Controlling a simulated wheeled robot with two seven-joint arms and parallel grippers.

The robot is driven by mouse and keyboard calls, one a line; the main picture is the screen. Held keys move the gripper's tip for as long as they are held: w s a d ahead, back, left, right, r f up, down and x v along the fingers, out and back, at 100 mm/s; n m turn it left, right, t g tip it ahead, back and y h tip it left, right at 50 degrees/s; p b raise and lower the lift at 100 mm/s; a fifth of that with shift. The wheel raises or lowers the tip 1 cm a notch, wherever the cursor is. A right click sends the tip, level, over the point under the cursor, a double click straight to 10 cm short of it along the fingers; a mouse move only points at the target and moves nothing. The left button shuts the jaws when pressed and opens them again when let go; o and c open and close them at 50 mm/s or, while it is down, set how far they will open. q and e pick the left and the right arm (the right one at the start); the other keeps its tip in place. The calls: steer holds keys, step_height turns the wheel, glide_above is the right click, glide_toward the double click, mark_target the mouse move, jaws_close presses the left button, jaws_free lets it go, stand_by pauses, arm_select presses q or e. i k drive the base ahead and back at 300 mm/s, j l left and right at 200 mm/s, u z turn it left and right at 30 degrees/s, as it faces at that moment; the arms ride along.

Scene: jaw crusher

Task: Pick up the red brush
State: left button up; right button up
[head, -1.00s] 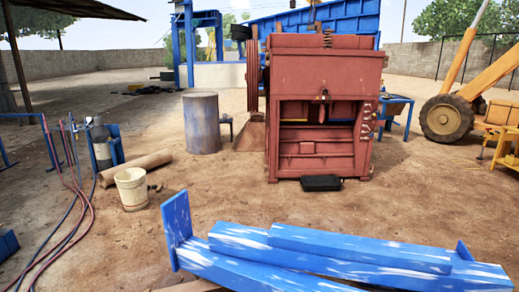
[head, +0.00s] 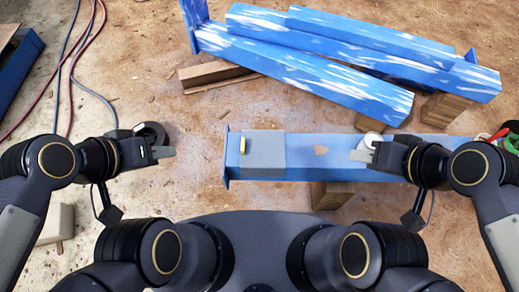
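I cannot make out a brush for certain. At the right edge in the head view, a small red item (head: 499,134) shows among green and dark things, partly cut off and too small to identify. My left gripper (head: 170,152) is at the left, over the dirt, clear of the beam. A dark round thing shows just behind it. My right gripper (head: 358,155) is over the near blue beam (head: 302,168), beside a white round object (head: 370,141) that it partly hides. Both grippers are seen side-on, so their openings do not show.
A pinkish flat piece (head: 321,150) lies further right. More blue beams (head: 330,75) lie beyond, on wooden blocks. Hoses (head: 72,65) run over the dirt at left.

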mark_target(501, 133)
steer(key=z, duration=2.05)
